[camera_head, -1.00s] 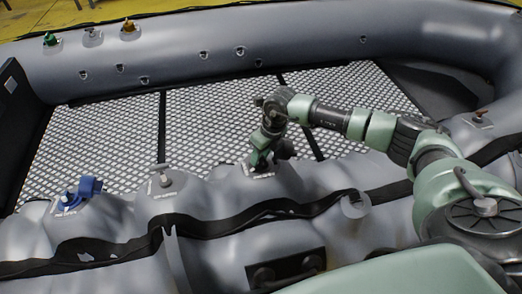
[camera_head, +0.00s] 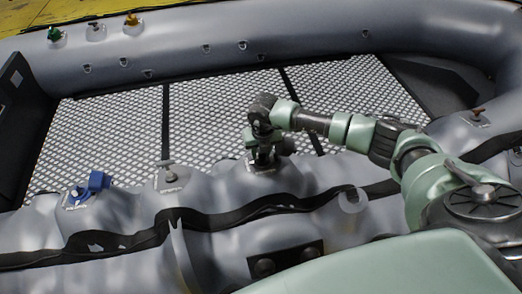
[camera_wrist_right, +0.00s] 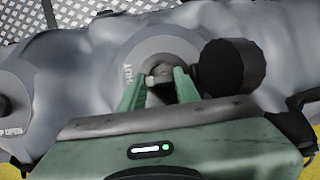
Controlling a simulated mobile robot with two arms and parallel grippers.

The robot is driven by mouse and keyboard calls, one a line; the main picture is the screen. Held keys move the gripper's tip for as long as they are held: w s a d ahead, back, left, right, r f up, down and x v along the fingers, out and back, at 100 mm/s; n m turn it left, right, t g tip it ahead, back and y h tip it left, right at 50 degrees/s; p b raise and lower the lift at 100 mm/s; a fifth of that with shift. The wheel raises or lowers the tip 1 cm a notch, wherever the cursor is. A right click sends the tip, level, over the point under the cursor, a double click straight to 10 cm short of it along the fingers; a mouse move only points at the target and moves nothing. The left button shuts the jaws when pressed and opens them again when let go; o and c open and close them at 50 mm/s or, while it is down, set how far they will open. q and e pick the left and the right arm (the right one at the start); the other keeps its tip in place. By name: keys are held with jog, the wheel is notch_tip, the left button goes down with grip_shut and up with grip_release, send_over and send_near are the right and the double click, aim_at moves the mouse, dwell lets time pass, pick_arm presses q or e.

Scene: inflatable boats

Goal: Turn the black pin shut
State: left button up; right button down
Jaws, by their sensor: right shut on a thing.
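My right gripper (camera_wrist_right: 160,92) is shut on the black pin (camera_wrist_right: 161,88), which shows between the two green fingertips in the right wrist view. The pin stands in a grey round valve base (camera_wrist_right: 172,48) with the word SHUT printed on it. In the head view the right gripper (camera_head: 264,160) points down onto the near tube and largely hides the pin. A thick black cylinder (camera_wrist_right: 230,68) stands close to the right of the fingers. My left gripper is not in view.
On the near tube (camera_head: 230,182) there are a blue valve (camera_head: 92,186) and a brownish pin (camera_head: 168,178) to the left, and another brownish pin (camera_head: 478,115) at the right. Green (camera_head: 56,36) and orange (camera_head: 132,22) pins sit on the far tube. A black strap (camera_head: 110,245) runs along the front.

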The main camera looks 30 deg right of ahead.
jog(key=shift+w, duration=0.1)
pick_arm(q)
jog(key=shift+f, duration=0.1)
pick_arm(e)
jog(key=c, duration=1)
grip_release()
jog(key=shift+r, duration=0.15)
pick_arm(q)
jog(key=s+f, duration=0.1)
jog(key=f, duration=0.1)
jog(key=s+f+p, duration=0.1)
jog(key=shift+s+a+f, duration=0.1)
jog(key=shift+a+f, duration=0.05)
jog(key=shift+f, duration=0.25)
pick_arm(e)
jog(key=r, duration=0.2)
jog(key=s+r, duration=0.1)
jog(key=r, duration=0.4)
jog(key=shift+s+a+r, duration=0.2)
jog(key=shift+s, duration=0.05)
